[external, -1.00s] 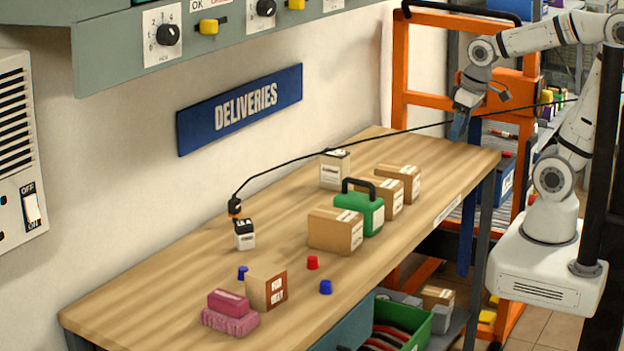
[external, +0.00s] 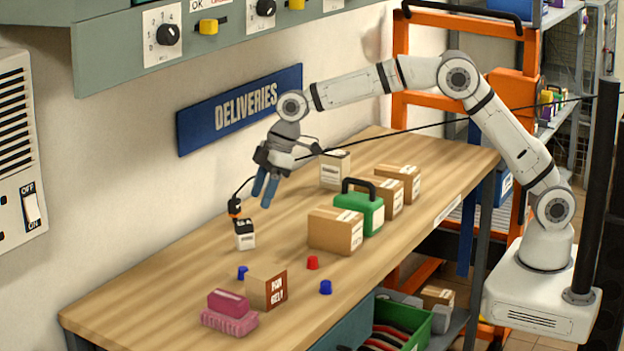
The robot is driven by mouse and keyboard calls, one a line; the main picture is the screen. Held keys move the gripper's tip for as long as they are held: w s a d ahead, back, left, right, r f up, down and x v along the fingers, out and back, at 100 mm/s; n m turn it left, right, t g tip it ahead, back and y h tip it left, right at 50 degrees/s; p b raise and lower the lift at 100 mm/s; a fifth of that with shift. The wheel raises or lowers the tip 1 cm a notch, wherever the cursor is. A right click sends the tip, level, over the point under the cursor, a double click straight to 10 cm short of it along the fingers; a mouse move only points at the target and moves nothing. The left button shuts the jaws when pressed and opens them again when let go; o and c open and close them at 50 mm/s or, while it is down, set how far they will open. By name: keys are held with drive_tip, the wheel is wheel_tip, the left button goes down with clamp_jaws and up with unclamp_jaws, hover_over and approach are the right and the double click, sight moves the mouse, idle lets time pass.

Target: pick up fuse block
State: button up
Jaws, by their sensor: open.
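A small white block with a black top (external: 245,239) stands on the wooden bench towards the wall and may be the fuse block; its label is too small to read. My gripper (external: 264,199) is open and empty, pointing down above the bench. In the picture it is above and slightly right of the white block, close to the plug and cable. Its two blue fingers are apart.
Cardboard boxes (external: 336,231), a green case (external: 362,212), coloured caps (external: 312,263), a brown box (external: 266,288) and pink blocks (external: 229,320) stand on the bench (external: 150,300). The wall is close behind.

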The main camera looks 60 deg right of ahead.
sight(242, 232)
drive_tip(key=shift+n, duration=0.4)
drive_tip(key=a+f, duration=0.1)
drive_tip(key=w+a+f, duration=0.1)
drive_tip(key=a, duration=0.1)
drive_tip(key=shift+a+f, duration=0.2)
drive_tip(key=shift+f, duration=0.15)
drive_tip(key=x, duration=0.7)
drive_tip(key=shift+s+a+p, duration=0.15)
drive_tip(key=shift+a+p, duration=0.2)
drive_tip(key=c, duration=1.1)
